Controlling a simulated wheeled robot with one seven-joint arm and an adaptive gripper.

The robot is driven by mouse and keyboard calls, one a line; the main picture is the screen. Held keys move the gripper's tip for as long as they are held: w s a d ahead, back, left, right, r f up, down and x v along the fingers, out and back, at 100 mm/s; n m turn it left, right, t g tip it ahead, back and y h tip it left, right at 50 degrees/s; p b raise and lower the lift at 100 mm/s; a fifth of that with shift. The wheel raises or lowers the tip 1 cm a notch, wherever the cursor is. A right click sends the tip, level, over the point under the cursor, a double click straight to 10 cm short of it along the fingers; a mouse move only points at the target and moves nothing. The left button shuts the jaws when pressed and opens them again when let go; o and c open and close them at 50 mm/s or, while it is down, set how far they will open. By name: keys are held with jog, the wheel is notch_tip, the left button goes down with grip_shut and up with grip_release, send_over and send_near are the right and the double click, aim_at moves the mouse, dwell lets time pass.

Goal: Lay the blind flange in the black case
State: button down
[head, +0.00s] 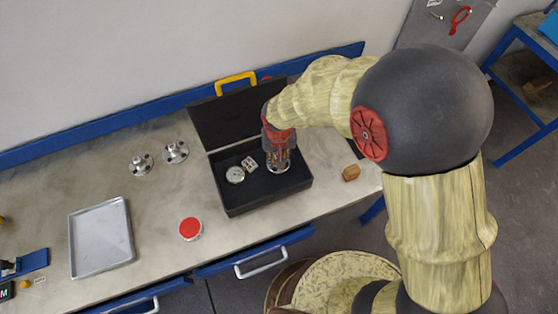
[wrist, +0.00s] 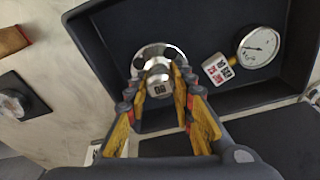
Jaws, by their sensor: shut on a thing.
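The blind flange (wrist: 152,53) is a shiny round metal disc with a central knob marked with dark digits. It is inside the black case (head: 232,205), at the right end in the head view, where its rim (head: 279,169) shows below my gripper (head: 278,150). My gripper (wrist: 159,78) points down into the case and its fingers are shut on the flange's knob. The disc is at or just above the case floor; I cannot tell if it touches. The case lid (head: 228,115) stands open at the back.
In the case, left of the flange in the head view, are a round dial gauge (head: 235,175) and a small marked block (head: 249,163). Outside are two metal flanged parts (head: 141,164) (head: 176,152), a red-topped jar (head: 190,229), a grey tray (head: 101,238) and a brown block (head: 351,173).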

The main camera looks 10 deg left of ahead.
jog(key=shift+w+f+b, duration=0.15)
jog(key=shift+f+b, duration=0.05)
jog(key=shift+f, duration=0.7)
jog(key=shift+w+f+b, duration=0.15)
jog(key=shift+f, duration=0.7)
jog(key=shift+f, duration=0.15)
jog(key=c, duration=1.5)
grip_release()
jog(key=shift+s+d, duration=0.1)
jog(key=shift+c, duration=0.2)
